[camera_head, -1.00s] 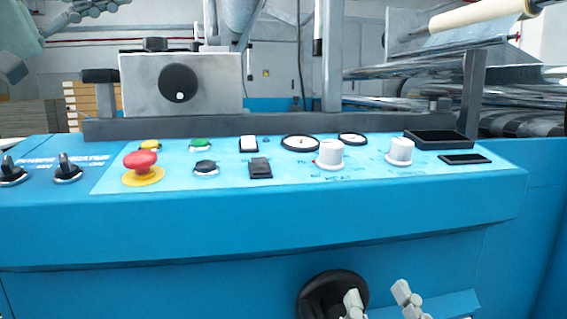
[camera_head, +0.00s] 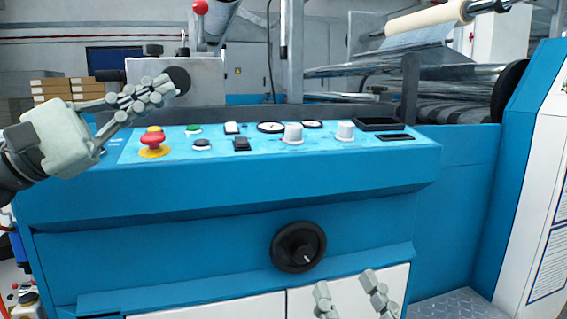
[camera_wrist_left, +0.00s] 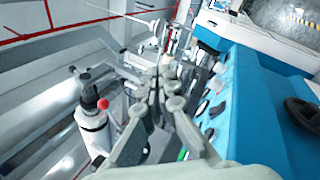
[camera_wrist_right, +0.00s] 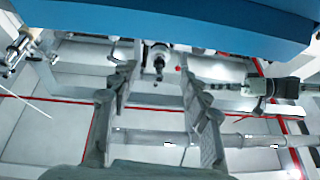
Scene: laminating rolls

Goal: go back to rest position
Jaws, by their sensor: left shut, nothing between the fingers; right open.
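My left gripper (camera_head: 142,98) is shut and empty in the head view, in front of the grey box on the machine and up and left of the red mushroom button (camera_head: 152,139). It also shows shut in the left wrist view (camera_wrist_left: 163,85). My right gripper (camera_head: 346,300) is open and empty at the bottom of the head view, below and right of the black handwheel (camera_head: 298,246). In the right wrist view its two fingers (camera_wrist_right: 158,95) stand apart with nothing between them. Neither gripper is seen touching anything.
The blue control panel (camera_head: 230,190) with knobs, buttons and gauges fills the middle. A film roll (camera_head: 430,18) hangs at the back right. A blue side cabinet (camera_head: 500,190) stands to the right. Free space shows in front of the panel.

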